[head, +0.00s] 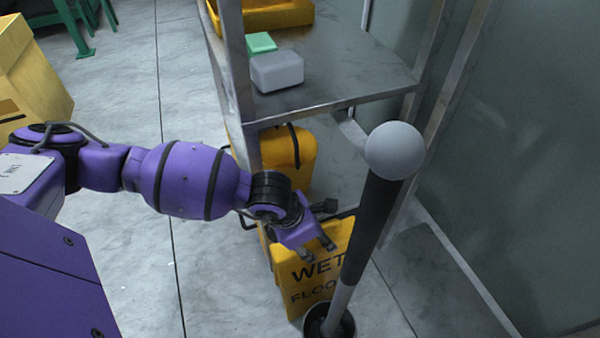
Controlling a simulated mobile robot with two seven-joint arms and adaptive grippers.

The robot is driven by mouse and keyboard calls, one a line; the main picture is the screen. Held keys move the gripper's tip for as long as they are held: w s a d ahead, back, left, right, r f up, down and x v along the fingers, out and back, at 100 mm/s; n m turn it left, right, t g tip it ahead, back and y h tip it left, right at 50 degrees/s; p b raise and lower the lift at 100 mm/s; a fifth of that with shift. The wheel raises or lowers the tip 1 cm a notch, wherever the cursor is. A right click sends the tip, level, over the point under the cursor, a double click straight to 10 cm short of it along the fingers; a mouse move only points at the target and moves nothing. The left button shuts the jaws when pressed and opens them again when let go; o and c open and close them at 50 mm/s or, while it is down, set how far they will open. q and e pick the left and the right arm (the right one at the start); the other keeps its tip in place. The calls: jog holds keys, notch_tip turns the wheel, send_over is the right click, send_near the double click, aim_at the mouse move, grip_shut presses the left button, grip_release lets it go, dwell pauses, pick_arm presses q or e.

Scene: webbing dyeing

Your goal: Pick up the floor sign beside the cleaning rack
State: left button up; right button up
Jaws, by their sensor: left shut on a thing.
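A yellow floor sign (290,285) with the words "WET FLOOR" stands on the floor in the lower middle of the head view. My left gripper (318,251) is at the sign's top edge, with its fingers over the upper part of the panel, and is shut on it. A dark pole with a pale ball end (373,200) stands in front and hides the sign's right part. The metal cleaning rack (345,85) stands just behind the sign. My right gripper is not in view.
On the rack's shelf are a grey block (277,71), a green block (261,42) and a yellow tray (270,16). A yellow container (297,155) sits below. The pole stands in a dark round holder (346,328). Cardboard boxes (35,75) are at left. Floor between is clear.

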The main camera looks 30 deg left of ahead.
pick_arm(q)
jog(key=shift+w+r, duration=0.1)
jog(key=shift+w, duration=0.05)
grip_shut()
jog(key=shift+r, duration=0.15)
